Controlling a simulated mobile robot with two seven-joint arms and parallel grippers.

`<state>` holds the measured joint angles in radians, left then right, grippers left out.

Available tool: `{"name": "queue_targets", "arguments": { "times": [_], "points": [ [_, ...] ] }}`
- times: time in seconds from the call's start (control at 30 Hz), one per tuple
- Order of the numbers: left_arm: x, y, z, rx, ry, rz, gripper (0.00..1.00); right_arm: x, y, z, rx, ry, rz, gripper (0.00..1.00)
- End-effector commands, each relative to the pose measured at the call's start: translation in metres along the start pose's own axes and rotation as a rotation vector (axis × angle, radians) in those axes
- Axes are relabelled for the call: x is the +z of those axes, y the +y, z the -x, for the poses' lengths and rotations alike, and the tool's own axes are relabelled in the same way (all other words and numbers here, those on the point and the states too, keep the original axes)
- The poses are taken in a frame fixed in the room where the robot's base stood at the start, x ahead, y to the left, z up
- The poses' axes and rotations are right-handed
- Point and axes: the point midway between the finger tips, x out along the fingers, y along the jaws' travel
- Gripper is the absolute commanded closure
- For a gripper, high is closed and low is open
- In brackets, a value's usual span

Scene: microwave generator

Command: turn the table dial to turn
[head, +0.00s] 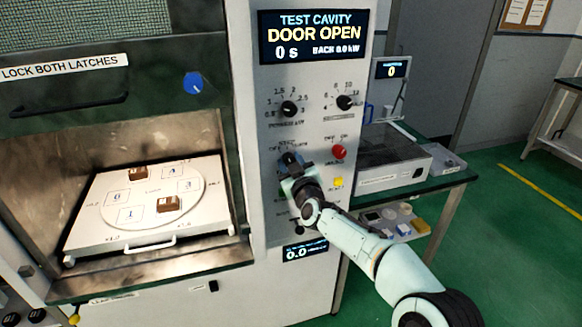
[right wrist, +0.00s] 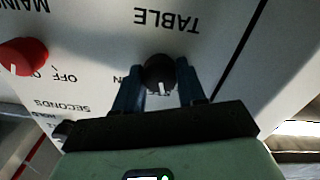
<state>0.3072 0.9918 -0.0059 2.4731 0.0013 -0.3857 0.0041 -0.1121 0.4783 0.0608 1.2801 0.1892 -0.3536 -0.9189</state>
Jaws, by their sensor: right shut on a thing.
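The table dial (right wrist: 160,74) is a small round black knob with a white pointer mark, below the upside-down word TABLE in the right wrist view. Its mark points down in that view, toward my gripper's body. My right gripper (right wrist: 160,84) has its two blue fingers on either side of the dial, shut on it. My left gripper is out of view.
A red knob (head: 338,152) and yellow button (head: 338,182) sit right of the gripper. Two black dials (head: 289,108) (head: 344,102) are above. The display (head: 312,36) reads DOOR OPEN. The open cavity at left holds a white tray (head: 100,215) with two brown blocks.

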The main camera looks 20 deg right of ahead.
Motion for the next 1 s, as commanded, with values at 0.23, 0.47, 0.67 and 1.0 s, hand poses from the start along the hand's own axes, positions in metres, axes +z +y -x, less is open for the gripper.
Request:
{"name": "queue_targets", "arguments": {
  "times": [0.23, 0.47, 0.67, 1.0],
  "points": [
    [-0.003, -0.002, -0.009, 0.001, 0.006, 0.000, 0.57, 0.002, 0.000, 0.000, 0.000, -0.001, -0.236, 0.91],
    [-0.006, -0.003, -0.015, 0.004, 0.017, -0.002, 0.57, 0.002, 0.000, 0.000, 0.001, -0.001, -0.456, 0.91],
    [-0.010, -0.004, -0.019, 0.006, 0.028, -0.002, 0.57, 0.002, 0.000, 0.000, 0.000, -0.001, -0.645, 0.91],
    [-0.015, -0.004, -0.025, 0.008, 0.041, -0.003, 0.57, 0.002, 0.000, 0.000, -0.001, -0.002, -0.932, 0.91]
  ]
}}
